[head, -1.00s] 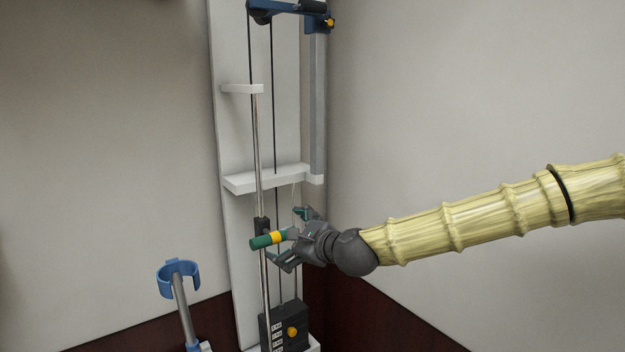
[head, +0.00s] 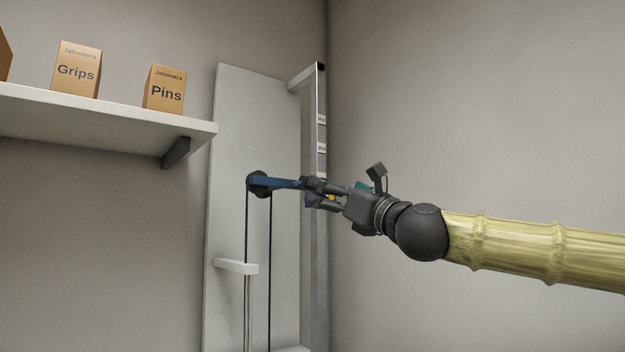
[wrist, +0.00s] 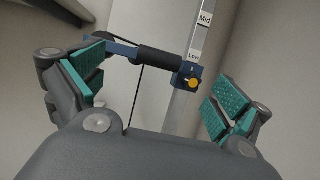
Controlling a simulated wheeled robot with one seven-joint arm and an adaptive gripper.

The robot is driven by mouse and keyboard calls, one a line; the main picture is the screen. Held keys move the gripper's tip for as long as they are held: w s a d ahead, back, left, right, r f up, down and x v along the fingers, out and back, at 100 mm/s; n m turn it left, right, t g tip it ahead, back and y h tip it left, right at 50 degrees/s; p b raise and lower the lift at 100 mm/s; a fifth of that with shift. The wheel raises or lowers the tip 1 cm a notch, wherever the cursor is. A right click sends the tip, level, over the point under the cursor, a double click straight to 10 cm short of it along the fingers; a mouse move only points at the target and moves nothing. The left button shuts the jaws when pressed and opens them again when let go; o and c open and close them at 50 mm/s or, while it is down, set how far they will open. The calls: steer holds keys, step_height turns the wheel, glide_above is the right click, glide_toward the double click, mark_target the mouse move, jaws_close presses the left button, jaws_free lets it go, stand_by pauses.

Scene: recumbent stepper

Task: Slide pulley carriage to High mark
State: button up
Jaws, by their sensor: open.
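The blue pulley carriage (head: 288,183) sits on the grey upright rail (head: 321,230), with its arm reaching left to a dark pulley wheel (head: 258,184). In the wrist view the carriage (wrist: 187,75) has a black grip (wrist: 160,60) and a yellow knob (wrist: 193,83), beside the Low label (wrist: 194,56). The Mid label (wrist: 205,19) is above it; a higher label (head: 321,119) is too small to read surely. My gripper (head: 318,192) is at the carriage from the right. In the wrist view its teal-padded fingers (wrist: 155,92) are apart, with the black grip between and beyond them.
A white shelf (head: 120,120) with boxes marked Grips (head: 77,70) and Pins (head: 165,90) is on the left wall. A white bracket (head: 236,267) stands out below the pulley. A dark cable hangs from the wheel. The right wall is bare.

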steer(key=p+x, duration=0.4)
steer(key=x, duration=0.4)
steer(key=shift+w, duration=0.1)
